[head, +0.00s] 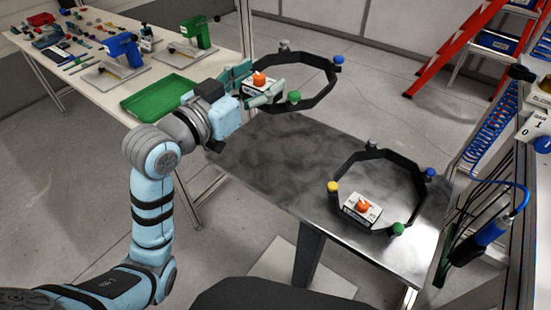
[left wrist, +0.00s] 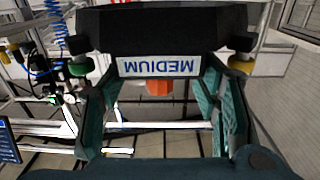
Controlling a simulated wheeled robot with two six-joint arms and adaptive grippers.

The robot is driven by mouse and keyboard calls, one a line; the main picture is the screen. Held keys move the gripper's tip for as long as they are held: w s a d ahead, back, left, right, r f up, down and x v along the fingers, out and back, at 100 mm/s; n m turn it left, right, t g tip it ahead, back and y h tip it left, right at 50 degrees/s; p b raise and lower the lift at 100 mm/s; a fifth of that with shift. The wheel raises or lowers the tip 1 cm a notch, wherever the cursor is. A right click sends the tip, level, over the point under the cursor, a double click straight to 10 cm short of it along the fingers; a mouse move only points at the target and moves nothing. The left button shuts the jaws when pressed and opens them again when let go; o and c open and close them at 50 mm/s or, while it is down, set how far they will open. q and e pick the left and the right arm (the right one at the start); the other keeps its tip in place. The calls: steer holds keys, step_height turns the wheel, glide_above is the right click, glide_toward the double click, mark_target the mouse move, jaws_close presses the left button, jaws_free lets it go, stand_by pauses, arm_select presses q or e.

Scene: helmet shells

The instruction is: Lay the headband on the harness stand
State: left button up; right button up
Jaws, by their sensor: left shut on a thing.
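My left gripper (head: 262,93) is shut on a headband (head: 318,103), a black many-sided ring with coloured knobs, a white label and an orange knob. It holds the ring in the air beyond the far left part of the metal table. In the left wrist view the teal fingers (left wrist: 162,110) straddle the label plate (left wrist: 160,67), which reads MEDIUM upside down, with the orange knob below it. A second, similar black ring (head: 337,163) lies on the metal table. I cannot make out which thing is the harness stand. My right gripper is not in view.
The metal table (head: 270,165) is bare on its left half. A red ladder (head: 455,50) and a post with blue hoses (head: 490,235) stand at the right.

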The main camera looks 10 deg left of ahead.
arm_select(q)
steer(key=f+b, duration=0.2)
steer(key=f, duration=0.4)
steer(key=f+b, duration=0.2)
steer(key=f, duration=0.4)
steer(key=f+b, duration=0.2)
steer(key=f, duration=0.4)
steer(key=shift+s+a+f+b, duration=0.2)
steer(key=shift+a+f+b, duration=0.1)
steer(key=shift+b, duration=0.1)
steer(key=shift+r, duration=0.15)
steer(key=o, duration=1.2)
